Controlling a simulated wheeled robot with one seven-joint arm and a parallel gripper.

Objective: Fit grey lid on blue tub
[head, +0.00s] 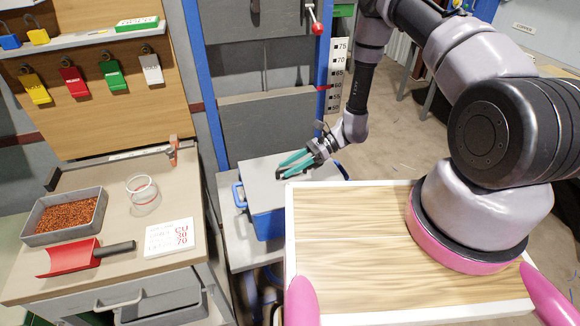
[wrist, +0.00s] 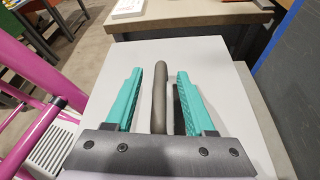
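The blue tub (head: 268,226) stands on a low grey surface beside the workbench, with a blue handle showing at its left. The flat grey lid (head: 262,190) lies over the tub's top; I cannot tell whether its edges are fully seated. In the wrist view the lid (wrist: 205,58) fills the middle, with a dark bar handle (wrist: 160,112) on it. My gripper (head: 282,168) is over the lid. In the wrist view its teal fingers (wrist: 159,74) stand apart on either side of the handle, with gaps on both sides.
The workbench at left holds a grey tray (head: 98,213) of copper granules, a red scoop (head: 70,260), a clear cup (head: 142,189) and a printed card (head: 168,237). A grey panelled unit with blue posts (head: 203,90) stands behind the tub.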

